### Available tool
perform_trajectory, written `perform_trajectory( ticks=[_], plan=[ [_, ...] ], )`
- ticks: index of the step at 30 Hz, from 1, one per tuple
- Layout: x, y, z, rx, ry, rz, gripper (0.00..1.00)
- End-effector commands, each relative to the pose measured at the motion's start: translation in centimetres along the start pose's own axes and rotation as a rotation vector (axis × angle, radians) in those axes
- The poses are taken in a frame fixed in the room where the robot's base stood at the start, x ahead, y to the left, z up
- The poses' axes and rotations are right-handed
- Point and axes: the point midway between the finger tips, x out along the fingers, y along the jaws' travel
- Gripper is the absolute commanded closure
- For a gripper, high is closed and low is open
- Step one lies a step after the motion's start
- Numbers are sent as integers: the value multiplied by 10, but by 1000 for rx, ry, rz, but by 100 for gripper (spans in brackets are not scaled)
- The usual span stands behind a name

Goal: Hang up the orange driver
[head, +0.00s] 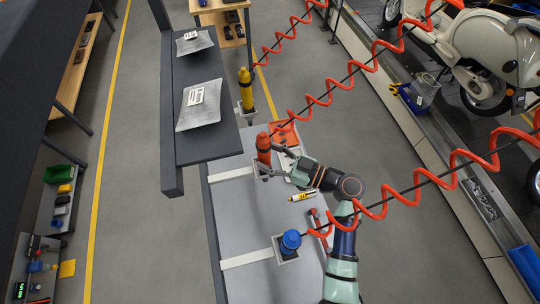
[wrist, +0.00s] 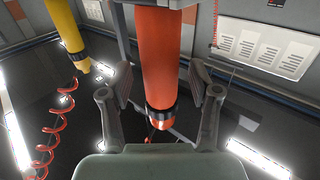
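The orange driver (head: 263,148) stands upright at the end of a pale bracket arm (head: 232,174), over the grey bench. It seems to sit in the holder there, but my gripper partly hides that spot. In the wrist view the driver (wrist: 160,55) runs down between my fingers, with its dark collar and orange tip lowest. My gripper (wrist: 161,82) is open around it, one finger on each side, with a narrow gap to each pad. In the head view my gripper (head: 268,166) reaches the driver from the right.
A yellow driver (head: 245,90) and a blue driver (head: 291,240) stand in holders behind and in front. Red coiled hoses (head: 330,92) cross the space on the right. A yellow-and-white tool (head: 302,197) lies on the bench (head: 245,215).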

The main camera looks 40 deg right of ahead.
Motion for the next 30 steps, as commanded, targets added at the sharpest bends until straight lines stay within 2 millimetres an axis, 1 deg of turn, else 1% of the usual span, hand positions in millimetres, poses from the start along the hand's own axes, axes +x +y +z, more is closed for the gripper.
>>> perform_trajectory(
  ticks=[8,11,14,21,24,27,30],
  plan=[
    [-1,0,2,2,-3,0,34],
    [-8,1,2,2,-2,3,34],
    [-27,1,2,2,-2,6,34],
    [-87,1,1,1,-1,5,34],
    [-105,1,1,0,-1,4,34],
    [-116,0,0,0,-1,2,34],
    [-120,0,0,0,-1,0,34]
  ],
)
